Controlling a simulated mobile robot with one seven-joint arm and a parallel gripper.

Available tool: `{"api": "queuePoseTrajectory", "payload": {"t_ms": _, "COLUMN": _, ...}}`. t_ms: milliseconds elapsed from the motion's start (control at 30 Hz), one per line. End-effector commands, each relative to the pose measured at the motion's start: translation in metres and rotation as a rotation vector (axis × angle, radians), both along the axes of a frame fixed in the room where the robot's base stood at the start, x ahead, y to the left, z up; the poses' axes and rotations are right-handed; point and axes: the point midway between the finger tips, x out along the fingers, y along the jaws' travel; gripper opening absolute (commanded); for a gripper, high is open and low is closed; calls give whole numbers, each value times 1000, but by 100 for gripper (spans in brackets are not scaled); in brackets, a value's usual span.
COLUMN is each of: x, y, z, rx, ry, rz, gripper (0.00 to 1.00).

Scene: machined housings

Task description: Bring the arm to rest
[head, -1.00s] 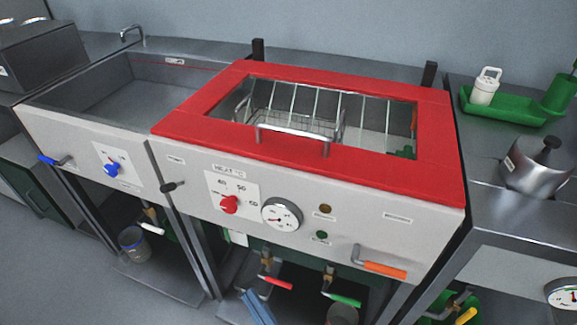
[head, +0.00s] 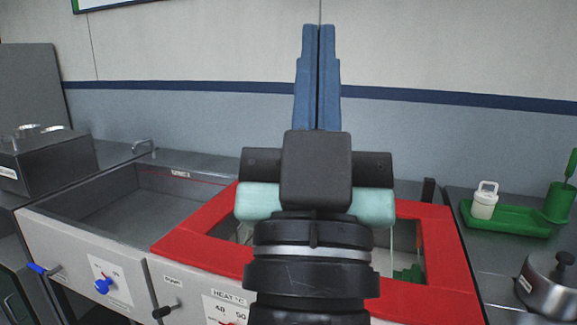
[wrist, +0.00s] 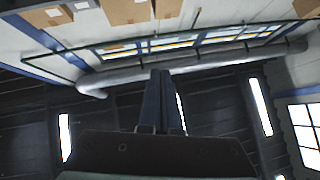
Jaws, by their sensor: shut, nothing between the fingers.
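My gripper (head: 318,30) stands upright in the middle of the head view, its two blue fingers pointing up and pressed together with nothing between them.
The space around the raised fingers is clear.

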Motion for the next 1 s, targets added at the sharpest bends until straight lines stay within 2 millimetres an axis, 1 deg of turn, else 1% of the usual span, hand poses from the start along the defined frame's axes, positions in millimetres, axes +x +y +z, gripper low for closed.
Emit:
{"api": "queuePoseTrajectory", "payload": {"t_ms": 33, "x": -19, "y": 8, "z": 18, "rx": 0, "ry": -15, "rz": 35, "gripper": 0}}
{"api": "queuePoseTrajectory", "payload": {"t_ms": 100, "x": -42, "y": 21, "z": 35, "rx": -12, "ry": -16, "rz": 87, "gripper": 0}}
{"api": "queuePoseTrajectory", "payload": {"t_ms": 133, "x": -44, "y": 24, "z": 47, "rx": -16, "ry": -10, "rz": 95, "gripper": 0}}
{"api": "queuePoseTrajectory", "payload": {"t_ms": 200, "x": -38, "y": 22, "z": 70, "rx": -13, "ry": 1, "rz": 88, "gripper": 0}}
{"api": "queuePoseTrajectory", "payload": {"t_ms": 267, "x": -38, "y": 22, "z": 86, "rx": -12, "ry": 2, "rz": 87, "gripper": 0}}
{"api": "queuePoseTrajectory", "payload": {"t_ms": 367, "x": -37, "y": 22, "z": 114, "rx": -12, "ry": 3, "rz": 87, "gripper": 0}}
{"api": "queuePoseTrajectory", "payload": {"t_ms": 500, "x": -37, "y": 22, "z": 157, "rx": -12, "ry": 4, "rz": 87, "gripper": 0}}
{"api": "queuePoseTrajectory", "payload": {"t_ms": 600, "x": -37, "y": 22, "z": 182, "rx": -12, "ry": 4, "rz": 87, "gripper": 0}}
{"api": "queuePoseTrajectory", "payload": {"t_ms": 700, "x": -37, "y": 22, "z": 200, "rx": -12, "ry": 4, "rz": 87, "gripper": 0}}
{"api": "queuePoseTrajectory", "payload": {"t_ms": 800, "x": -37, "y": 22, "z": 209, "rx": -11, "ry": 5, "rz": 87, "gripper": 0}}
{"api": "queuePoseTrajectory", "payload": {"t_ms": 1000, "x": -36, "y": 22, "z": 210, "rx": -11, "ry": 5, "rz": 87, "gripper": 0}}
